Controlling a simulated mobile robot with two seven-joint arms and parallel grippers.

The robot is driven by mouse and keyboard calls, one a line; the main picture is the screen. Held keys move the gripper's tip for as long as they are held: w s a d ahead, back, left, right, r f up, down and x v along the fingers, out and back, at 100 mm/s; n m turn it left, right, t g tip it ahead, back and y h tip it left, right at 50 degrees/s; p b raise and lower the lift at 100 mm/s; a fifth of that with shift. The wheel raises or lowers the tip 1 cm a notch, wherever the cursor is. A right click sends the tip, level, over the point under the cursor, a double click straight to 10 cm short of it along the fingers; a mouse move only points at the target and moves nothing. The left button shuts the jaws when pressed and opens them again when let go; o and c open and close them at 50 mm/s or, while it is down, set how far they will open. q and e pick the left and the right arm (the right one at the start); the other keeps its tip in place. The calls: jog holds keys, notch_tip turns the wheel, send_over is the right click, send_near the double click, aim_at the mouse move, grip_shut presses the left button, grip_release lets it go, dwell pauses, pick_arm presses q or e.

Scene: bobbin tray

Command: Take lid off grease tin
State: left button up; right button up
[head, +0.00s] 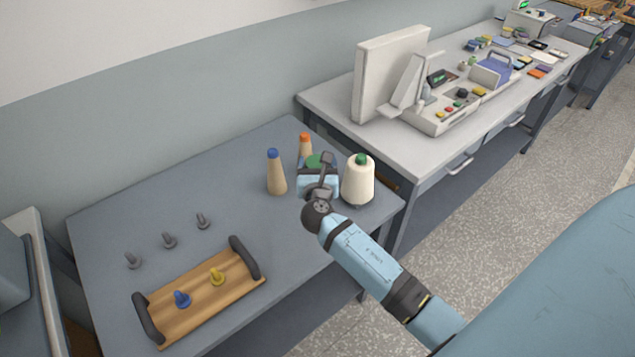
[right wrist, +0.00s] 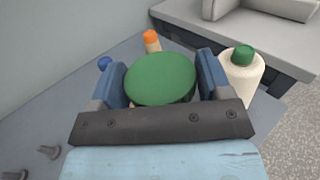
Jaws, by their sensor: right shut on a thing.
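The round green lid (right wrist: 160,78) of the grease tin lies between the two blue fingers of my right gripper (right wrist: 163,70), which is shut on it. In the head view only a piece of the green lid (head: 314,160) shows behind my right gripper (head: 318,170), at the far right part of the grey table. The tin's body is hidden, so I cannot tell whether the lid sits on it or is apart from it. My left gripper is in neither view.
Close around the right gripper stand a blue-topped cone (head: 276,176), an orange-topped cone (head: 305,144) and a white green-topped cone (head: 358,182). A wooden tray (head: 200,314) holds a blue and a yellow peg. The table's middle is clear.

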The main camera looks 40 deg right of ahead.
notch_tip(320, 180, up, 4)
jog(key=shift+r, duration=0.15)
jog(key=o, duration=0.5)
jog(key=c, duration=0.6)
